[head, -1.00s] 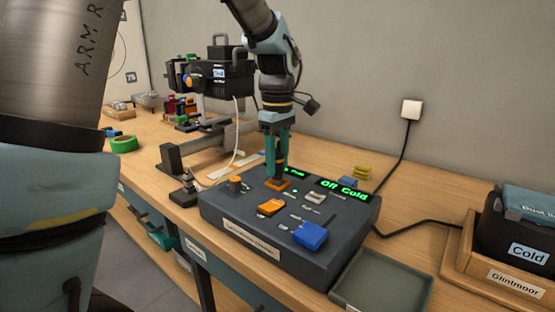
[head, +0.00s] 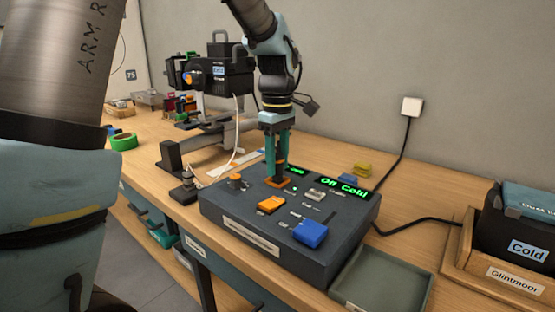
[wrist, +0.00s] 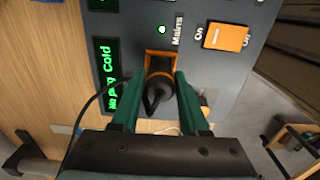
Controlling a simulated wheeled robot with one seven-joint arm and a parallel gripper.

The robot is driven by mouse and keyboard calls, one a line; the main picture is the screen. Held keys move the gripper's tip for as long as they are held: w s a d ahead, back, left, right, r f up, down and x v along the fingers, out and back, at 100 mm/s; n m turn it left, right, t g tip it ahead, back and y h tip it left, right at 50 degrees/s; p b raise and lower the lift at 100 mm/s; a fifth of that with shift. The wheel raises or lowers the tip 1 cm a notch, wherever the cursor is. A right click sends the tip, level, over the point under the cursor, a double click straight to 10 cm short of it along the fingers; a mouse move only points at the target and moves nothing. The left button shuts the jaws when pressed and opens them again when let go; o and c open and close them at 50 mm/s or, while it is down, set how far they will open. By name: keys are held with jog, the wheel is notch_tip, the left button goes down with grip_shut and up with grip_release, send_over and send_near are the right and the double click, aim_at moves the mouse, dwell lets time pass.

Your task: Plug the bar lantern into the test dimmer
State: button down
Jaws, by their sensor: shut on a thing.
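My gripper (head: 278,172) points down at the left part of the dark dimmer box (head: 330,248). Its green fingers are shut on a black plug (wrist: 158,92), which also has a dark cable near it in the wrist view. The plug is at the orange-framed socket (wrist: 160,58) beside the "Mains" label; I cannot tell how deep it sits. The socket-side display (wrist: 107,78) shows "Cold" and words resembling "No plug". An orange rocker switch (wrist: 227,36) is marked "On".
A wooden crate (head: 505,283) stands at right. Green tape (head: 124,142) lies at left. A white cable (head: 240,130) hangs from the lantern.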

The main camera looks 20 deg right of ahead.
aim_at(277, 154)
jog(key=shift+s+f, duration=0.1)
jog(key=shift+f, duration=0.8)
dwell(1.5)
jog(key=shift+c, duration=1.6)
grip_release()
jog(key=shift+r, duration=0.1)
jog(key=shift+r, duration=0.1)
notch_tip(277, 154, up, 11)
jog(key=shift+f+b, duration=0.2)
jog(key=shift+b, duration=0.25)
jog(key=w+a+f+m, duration=0.1)
jog(key=a+f, duration=0.1)
jog(key=a, duration=0.3)
jog(key=a+f+m+p, duration=0.1)
jog(key=a+f, duration=0.2)
jog(key=a, duration=0.3)
jog(key=w+a+f+m, duration=0.1)
jog(key=a+f, duration=0.1)
jog(key=a, duration=0.3)
jog(key=shift+w+a+f+t, duration=0.15)
jog(key=shift+w+f+t, duration=0.15)
jog(key=shift+w, duration=0.05)
jog(key=s+a+f+m, duration=0.2)
jog(key=s+a+f, duration=0.1)
jog(key=a, duration=0.4)
jog(key=s+a+f+m+t+p, duration=0.1)
jog(key=s+a+f+m, duration=0.1)
jog(key=a, duration=0.5)
jog(key=shift+s+f, duration=0.8)
jog(key=shift+f, duration=0.1)
